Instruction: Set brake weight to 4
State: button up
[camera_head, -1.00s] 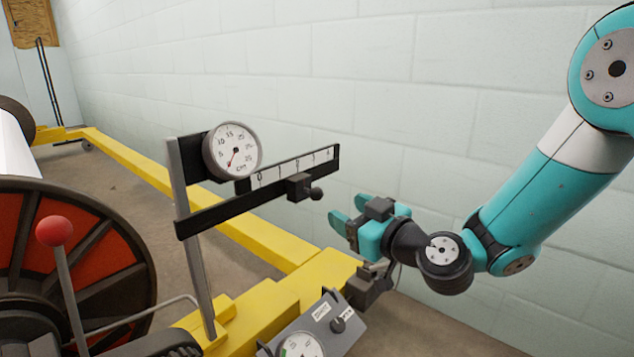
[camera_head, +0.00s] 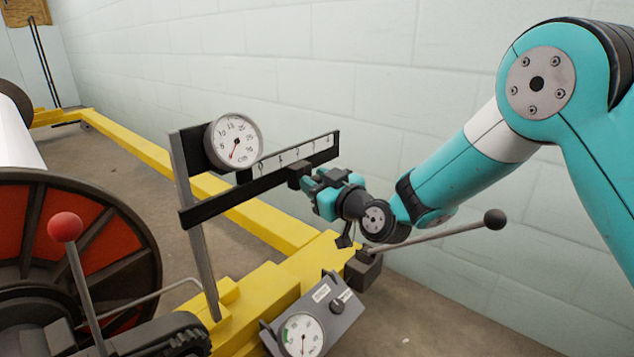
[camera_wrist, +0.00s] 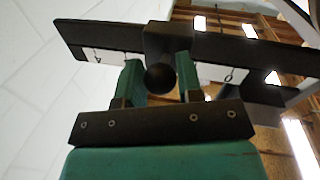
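The brake weight (camera_head: 296,172) is a small dark block on a black beam (camera_head: 235,198) below a white scale strip (camera_head: 318,149). It sits right of the beam's middle; the scale digits are too small to read surely. In the wrist view the weight (camera_wrist: 168,38) straddles the beam, and its round dark knob (camera_wrist: 160,78) points towards me. My gripper (camera_head: 312,180) is at the weight in the head view. In the wrist view its two fingers (camera_wrist: 161,82) flank the knob closely and appear to touch both sides.
A round dial gauge (camera_head: 233,142) stands on the post left of the scale. A lever with a dark ball (camera_head: 494,219) reaches out below my arm. A red-knobbed lever (camera_head: 65,227), a control box (camera_head: 318,318) and a yellow frame (camera_head: 262,290) lie below. A pale wall (camera_head: 400,90) is behind.

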grip_shut()
jog(key=w+d+b, duration=0.4)
jog(key=w+d, duration=0.3)
jog(key=w, duration=0.2)
jog(key=shift+d, duration=0.2)
jog(key=shift+w+r, duration=0.1)
jog(key=shift+w, duration=0.05)
jog(key=o, duration=0.5)
grip_release()
jog(key=v, duration=1.7)
jog(key=shift+s+d, duration=0.15)
jog(key=shift+s, duration=0.1)
